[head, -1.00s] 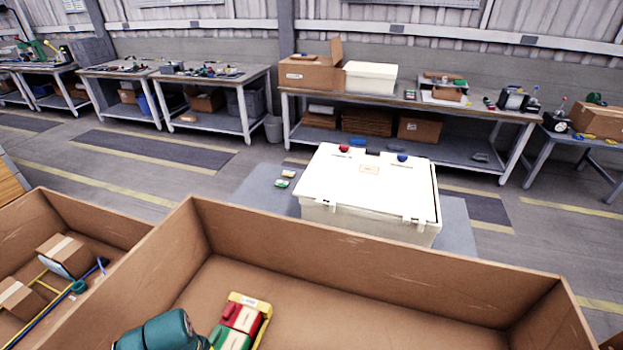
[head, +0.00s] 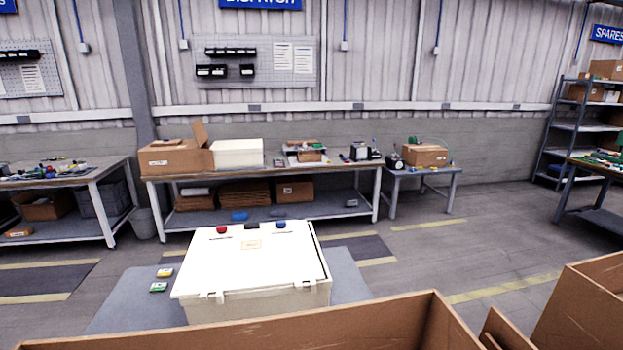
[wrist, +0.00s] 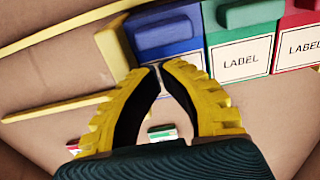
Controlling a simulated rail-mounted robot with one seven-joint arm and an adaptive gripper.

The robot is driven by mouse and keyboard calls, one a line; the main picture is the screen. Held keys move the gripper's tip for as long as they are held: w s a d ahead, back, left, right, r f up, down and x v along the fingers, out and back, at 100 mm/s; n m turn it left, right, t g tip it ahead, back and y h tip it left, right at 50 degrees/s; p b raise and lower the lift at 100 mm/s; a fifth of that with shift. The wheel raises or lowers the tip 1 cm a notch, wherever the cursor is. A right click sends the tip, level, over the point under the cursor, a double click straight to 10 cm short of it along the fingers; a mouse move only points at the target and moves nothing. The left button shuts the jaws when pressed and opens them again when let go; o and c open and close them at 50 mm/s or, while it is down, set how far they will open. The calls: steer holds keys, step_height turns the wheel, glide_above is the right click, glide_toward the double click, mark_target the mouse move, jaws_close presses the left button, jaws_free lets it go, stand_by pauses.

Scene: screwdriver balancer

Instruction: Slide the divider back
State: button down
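The wrist view shows my gripper (wrist: 158,68), with ribbed yellow fingers and dark inner pads. Its fingertips come together with nothing clearly held between them. They are close to the lower edge of a blue block (wrist: 165,38); I cannot tell if they touch it. A green block (wrist: 240,62) and a red block (wrist: 297,52), both with white labels, sit to its right. A pale yellow piece (wrist: 117,52) is left of the blue block. A thin yellow bar (wrist: 50,108) lies further left. I cannot tell which yellow part is the divider. My gripper is outside the head view.
Brown cardboard walls (head: 370,322) cross the bottom of the head view. A white lidded case (head: 250,262) stands beyond on a grey surface (head: 115,312). Workbenches (head: 340,174) line the back wall.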

steer(key=shift+w, duration=0.1)
stand_by(0.4)
steer(key=shift+w+a+f+b, duration=0.1)
steer(key=shift+w+b, duration=0.25)
steer(key=shift+w, duration=0.1)
steer(key=shift+f+b, duration=0.6)
steer(key=shift+f, duration=0.35)
steer(key=shift+w+a+b, duration=0.1)
steer(key=shift+w+b, duration=0.35)
steer(key=shift+w, duration=0.15)
step_height(320, 180, up, 7)
steer(key=p, duration=0.7)
steer(key=shift+r+p, duration=0.15)
steer(key=shift+p, duration=0.15)
